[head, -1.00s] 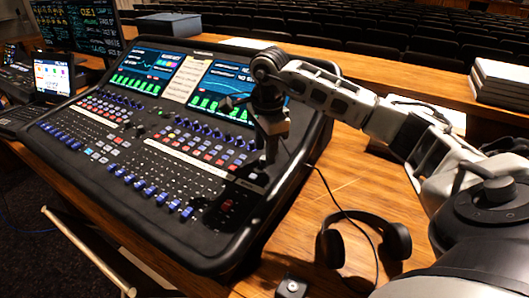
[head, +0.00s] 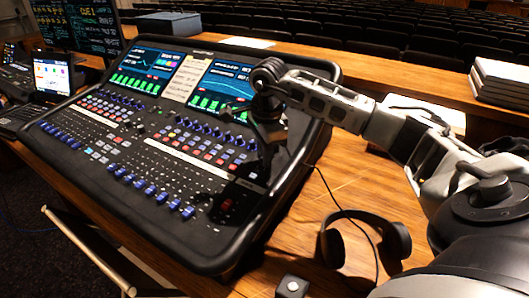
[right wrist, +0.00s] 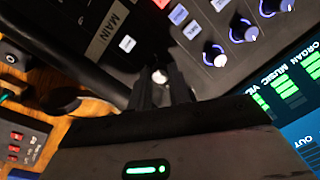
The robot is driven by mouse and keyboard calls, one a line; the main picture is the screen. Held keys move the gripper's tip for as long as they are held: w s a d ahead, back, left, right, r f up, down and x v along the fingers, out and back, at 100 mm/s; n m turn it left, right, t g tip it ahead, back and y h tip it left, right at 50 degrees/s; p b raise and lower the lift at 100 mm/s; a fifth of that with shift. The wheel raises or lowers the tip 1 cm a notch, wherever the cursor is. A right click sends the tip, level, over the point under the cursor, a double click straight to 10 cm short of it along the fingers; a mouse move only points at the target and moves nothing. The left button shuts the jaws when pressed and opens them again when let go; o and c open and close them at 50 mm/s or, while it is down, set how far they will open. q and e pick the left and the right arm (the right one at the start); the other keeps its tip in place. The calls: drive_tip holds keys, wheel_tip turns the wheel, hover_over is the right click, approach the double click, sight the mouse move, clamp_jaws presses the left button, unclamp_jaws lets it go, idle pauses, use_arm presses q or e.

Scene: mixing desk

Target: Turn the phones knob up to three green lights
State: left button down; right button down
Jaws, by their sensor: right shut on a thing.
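The mixing desk (head: 160,135) stands on the wooden table. My right gripper (head: 264,158) points down at the right side of the desk; its fingers are dark and hard to make out in the head view. In the right wrist view my right gripper (right wrist: 160,90) is shut on a small knob with a pale top (right wrist: 160,76), which I take to be the phones knob. The fingers hide most of it, and its label is not readable. A green lit bar (right wrist: 147,170) shows on the dark surface at the bottom. I cannot tell green phones lights. My left gripper is not in view.
Black headphones (head: 365,240) lie on the table right of the desk, with a small dark box (head: 292,286) in front. A laptop (head: 52,77) stands at the left. Blue-ringed knobs (right wrist: 214,53) and lit buttons sit close to the fingers. White stacked items (head: 500,85) lie at the back right.

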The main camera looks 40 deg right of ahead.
drive_tip(key=shift+m, duration=0.8)
drive_tip(key=m, duration=0.4)
drive_tip(key=m+h+b, duration=0.1)
drive_tip(key=m, duration=0.4)
drive_tip(key=shift+a+m, duration=0.1)
drive_tip(key=shift+m, duration=0.2)
drive_tip(key=shift+r, duration=0.1)
drive_tip(key=c, duration=1.3)
unclamp_jaws()
